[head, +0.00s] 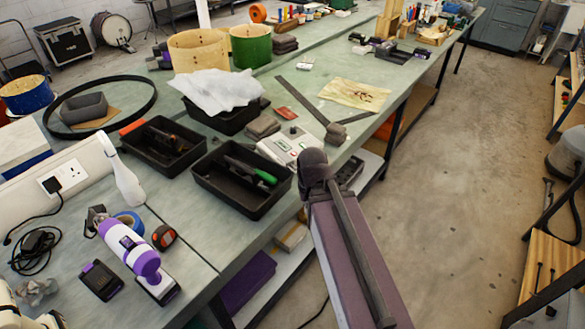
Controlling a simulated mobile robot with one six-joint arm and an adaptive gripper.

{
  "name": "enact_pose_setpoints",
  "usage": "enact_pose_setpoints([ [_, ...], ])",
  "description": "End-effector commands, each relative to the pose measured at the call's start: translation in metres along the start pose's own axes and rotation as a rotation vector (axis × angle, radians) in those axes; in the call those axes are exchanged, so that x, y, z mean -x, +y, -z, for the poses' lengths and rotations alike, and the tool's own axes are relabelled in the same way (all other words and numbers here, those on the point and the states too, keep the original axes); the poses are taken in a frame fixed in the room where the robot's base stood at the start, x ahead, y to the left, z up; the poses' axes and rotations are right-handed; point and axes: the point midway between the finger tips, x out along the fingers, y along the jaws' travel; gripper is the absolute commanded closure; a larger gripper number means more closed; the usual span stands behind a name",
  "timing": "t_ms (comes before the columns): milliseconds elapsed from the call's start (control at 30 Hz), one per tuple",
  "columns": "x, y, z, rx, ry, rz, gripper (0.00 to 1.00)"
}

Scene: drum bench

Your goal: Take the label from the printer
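A pale grey and white device (291,145) with a small green patch sits on the bench, behind the right side of a black tray. It may be the printer, but it is too small to be sure. I cannot make out a label on it. A long purple beam with a dark rounded end rises from the bottom edge and ends just in front of the device; it may be part of my own body. I cannot make out gripper fingers anywhere in this view.
Two black trays (241,203) with tools stand left of the device. A black bin (225,122) holding white sheets is behind them. A purple and white tool (131,247) and a blue tape roll (128,222) are at front left. The floor (450,200) at right is mostly clear.

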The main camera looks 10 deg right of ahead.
Motion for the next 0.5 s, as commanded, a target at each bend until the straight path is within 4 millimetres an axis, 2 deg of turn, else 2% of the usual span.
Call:
enact_pose_setpoints([
  [267, 0.0, 0.0, 0.0, 0.0, 0.0, 0.0, 1.0],
  [433, 0.001, 0.0, 0.005, 0.01, 0.0, 0.0, 0.52],
  [467, 0.002, 0.0, 0.009, 0.017, 0.0, 0.0, 0.46],
  [500, 0.003, 0.0, 0.014, 0.027, 0.0, 0.0, 0.46],
])
